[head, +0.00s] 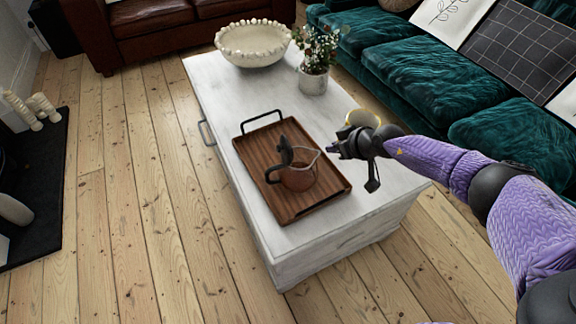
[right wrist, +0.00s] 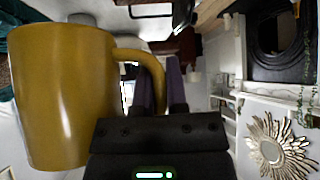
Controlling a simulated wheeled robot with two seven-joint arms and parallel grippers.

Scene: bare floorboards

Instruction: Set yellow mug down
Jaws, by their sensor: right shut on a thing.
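The yellow mug (head: 350,121) shows in the head view just behind my right gripper, over the right side of the white coffee table. Its yellow rim and pale inside show; the gripper covers much of its body. My right gripper (head: 338,151) is shut on the mug's handle. In the right wrist view the mug (right wrist: 62,95) fills the left side, and its handle runs to the fingers of my right gripper (right wrist: 176,85). I cannot tell whether the mug's base touches the white coffee table (head: 222,98). My left gripper is not in view.
A wooden tray (head: 322,202) with black handles holds a brown glass pitcher (head: 298,179), left of my right gripper. A potted plant (head: 314,80) and a beaded bowl (head: 253,45) stand farther back. A green sofa (head: 430,75) runs along the right. The table's right strip looks bare.

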